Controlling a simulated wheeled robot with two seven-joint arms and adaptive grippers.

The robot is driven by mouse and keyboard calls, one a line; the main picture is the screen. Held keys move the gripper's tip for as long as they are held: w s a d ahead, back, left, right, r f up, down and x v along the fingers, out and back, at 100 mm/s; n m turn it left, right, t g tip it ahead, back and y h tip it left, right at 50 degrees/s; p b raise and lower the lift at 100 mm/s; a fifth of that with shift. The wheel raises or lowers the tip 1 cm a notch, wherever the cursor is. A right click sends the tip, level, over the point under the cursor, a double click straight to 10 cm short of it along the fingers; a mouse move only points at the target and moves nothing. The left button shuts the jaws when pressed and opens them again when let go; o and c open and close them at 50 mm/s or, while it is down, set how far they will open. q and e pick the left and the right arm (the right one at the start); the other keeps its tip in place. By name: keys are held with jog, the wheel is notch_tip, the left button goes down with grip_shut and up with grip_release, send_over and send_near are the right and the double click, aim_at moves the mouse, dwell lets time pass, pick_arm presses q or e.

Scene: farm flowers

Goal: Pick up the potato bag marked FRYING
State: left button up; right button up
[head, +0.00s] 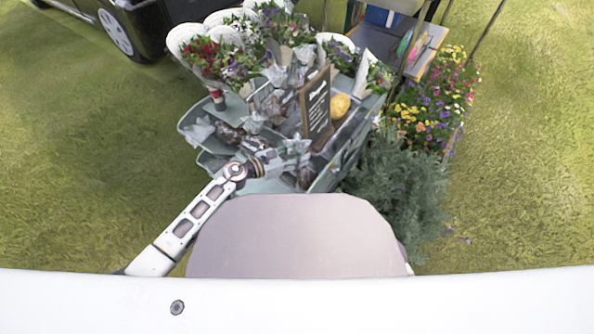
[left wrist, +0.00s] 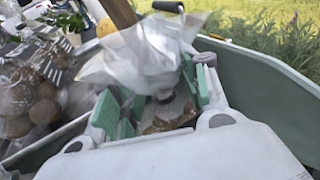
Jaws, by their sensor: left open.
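My left gripper (head: 287,158) reaches over the front of the grey-green stand. In the left wrist view its green-padded fingers (left wrist: 160,108) are open, one on each side of a clear plastic bag (left wrist: 150,55) with a gathered top and brown contents. I cannot tell whether the fingers touch it. Another clear bag of round brown potatoes (left wrist: 38,100) lies to the left. In the head view several bags with dark contents sit on the stand, among them one at the left (head: 230,134) and one by the gripper (head: 306,177). No FRYING marking is legible. My right gripper is not in view.
The stand (head: 205,143) has raised rims. A dark lettered sign (head: 316,104) rises just behind the gripper, with a yellow round object (head: 340,105) beside it. Bouquets (head: 215,60) fill the back. Green shrubs (head: 395,185) stand at the right; open grass lies left.

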pick_arm(q)
jog(key=shift+c, duration=0.5)
grip_shut()
jog(key=shift+r, duration=0.15)
